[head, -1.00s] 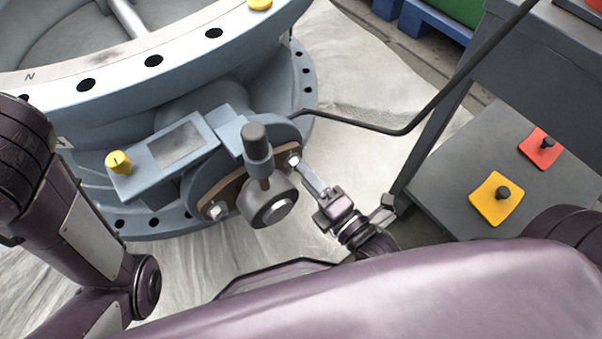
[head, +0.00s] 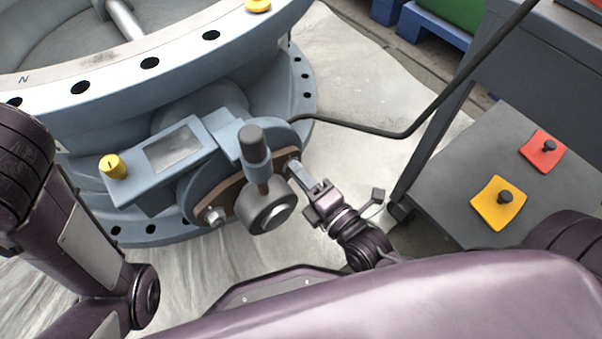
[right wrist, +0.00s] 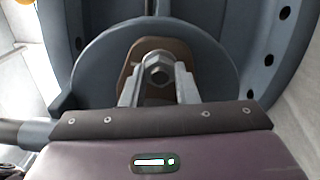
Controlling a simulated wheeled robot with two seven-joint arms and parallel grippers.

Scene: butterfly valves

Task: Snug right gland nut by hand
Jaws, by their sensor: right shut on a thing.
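The right gland nut (right wrist: 159,70) is a grey hex nut on a brown plate (right wrist: 150,50) in the right wrist view. The fingers of my right gripper (right wrist: 158,86) stand on either side of it and are shut on it. In the head view my right gripper (head: 294,167) reaches in from the lower right, and its fingertips mostly hide that nut. The left gland nut (head: 213,215) shows at the other end of the brown plate. My left arm is at the left edge, but its gripper is out of view.
A grey stem with a round hub (head: 266,207) sits between the nuts, close to my right fingers. The big blue-grey valve body (head: 190,60) fills the upper left. A dark cart shelf (head: 440,185) at right holds a yellow plate (head: 498,203) and a red plate (head: 542,151).

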